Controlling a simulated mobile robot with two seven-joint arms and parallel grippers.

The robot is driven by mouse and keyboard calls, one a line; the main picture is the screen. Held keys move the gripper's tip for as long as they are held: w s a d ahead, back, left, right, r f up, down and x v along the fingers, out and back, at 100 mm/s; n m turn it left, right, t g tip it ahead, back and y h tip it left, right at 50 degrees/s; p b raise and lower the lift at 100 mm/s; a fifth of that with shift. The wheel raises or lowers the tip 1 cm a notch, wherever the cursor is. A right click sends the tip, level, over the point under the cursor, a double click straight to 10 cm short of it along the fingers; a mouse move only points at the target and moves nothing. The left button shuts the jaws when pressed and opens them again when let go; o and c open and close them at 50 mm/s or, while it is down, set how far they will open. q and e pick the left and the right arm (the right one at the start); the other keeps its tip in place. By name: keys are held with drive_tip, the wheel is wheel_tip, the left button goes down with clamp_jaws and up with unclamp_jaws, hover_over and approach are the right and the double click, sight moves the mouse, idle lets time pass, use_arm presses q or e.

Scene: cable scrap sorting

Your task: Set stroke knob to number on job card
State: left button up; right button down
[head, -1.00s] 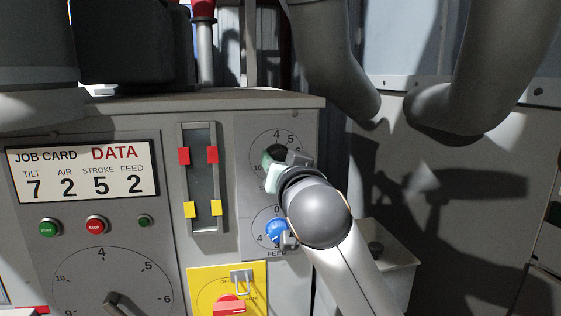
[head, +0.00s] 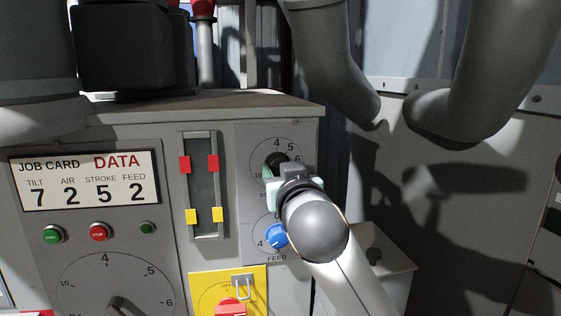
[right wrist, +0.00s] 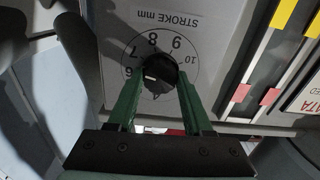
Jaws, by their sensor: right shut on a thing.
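The job card (head: 84,178) in the head view reads tilt 7, air 2, stroke 5, feed 2. The black stroke knob (right wrist: 157,82) is on a round numbered dial (right wrist: 131,61) labelled "STROKE mm", upside down in the right wrist view. A white mark shows on the knob's left part there, towards about the 6; its exact reading is unclear. My right gripper (right wrist: 161,88) is shut on the knob, one green finger on each side. In the head view the gripper (head: 277,171) and wrist hide the dial's lower right. My left gripper is out of view.
The blue feed knob (head: 277,236) sits just below my right wrist. A yellow plate (head: 205,286) with a red switch is lower. A slotted gauge (head: 203,187) with red and yellow markers and a large lower dial (head: 85,285) are to the left.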

drive_tip(key=shift+f+n+p, duration=0.1)
drive_tip(key=shift+n+p, duration=1.45)
drive_tip(key=shift+n, duration=4.55)
drive_tip(key=shift+c, duration=1.5)
unclamp_jaws()
drive_tip(key=shift+s, duration=0.1)
